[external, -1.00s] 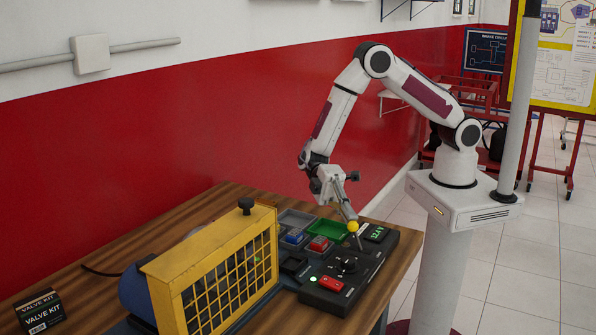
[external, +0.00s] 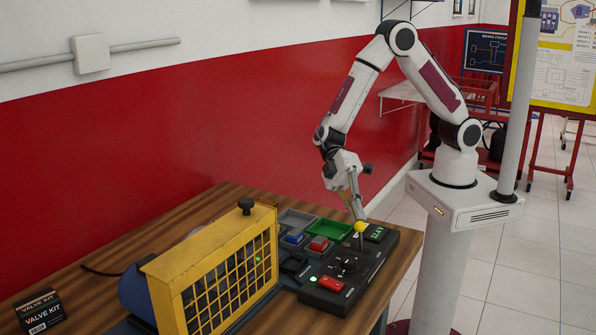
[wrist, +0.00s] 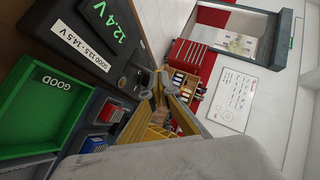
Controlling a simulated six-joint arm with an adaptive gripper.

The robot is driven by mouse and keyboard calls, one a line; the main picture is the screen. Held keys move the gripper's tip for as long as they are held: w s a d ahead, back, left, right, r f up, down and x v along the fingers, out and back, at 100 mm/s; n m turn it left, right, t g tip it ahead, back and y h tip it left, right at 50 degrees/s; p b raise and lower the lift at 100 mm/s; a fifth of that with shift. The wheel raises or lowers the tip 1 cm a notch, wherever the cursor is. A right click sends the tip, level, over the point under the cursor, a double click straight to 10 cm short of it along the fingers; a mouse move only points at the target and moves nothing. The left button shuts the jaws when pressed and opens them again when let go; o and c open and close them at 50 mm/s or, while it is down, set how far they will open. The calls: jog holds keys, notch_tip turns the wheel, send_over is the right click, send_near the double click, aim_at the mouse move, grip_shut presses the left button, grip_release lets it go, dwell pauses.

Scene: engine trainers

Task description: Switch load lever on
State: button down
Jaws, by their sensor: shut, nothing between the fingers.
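The load lever, a thin stem with a yellow ball knob (external: 360,226), stands near upright on the black control panel (external: 375,262). My gripper (external: 357,217) is shut and empty. Its fingertips are right at the left and top of the knob; whether they touch it I cannot tell. In the wrist view the gripper's fingers (wrist: 161,88) show beside the panel, and the yellow knob cannot be made out. The panel's display (external: 376,233) reads 12.4 V in green.
A yellow caged machine (external: 210,270) stands left.

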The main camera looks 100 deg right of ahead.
jog(key=shift+s+a+r, duration=0.1)
jog(key=shift+s+a, duration=0.2)
jog(key=shift+s+a+r, duration=0.15)
jog(key=shift+s+a, duration=0.05)
jog(key=shift+s+a+n+t+h, duration=0.3)
jog(key=shift+s+a+n+h, duration=0.1)
jog(key=shift+h, duration=0.2)
jog(key=shift+w+d, duration=0.1)
jog(key=shift+r, duration=0.2)
jog(key=shift+r, duration=0.55)
jog(key=shift+d+r, duration=0.15)
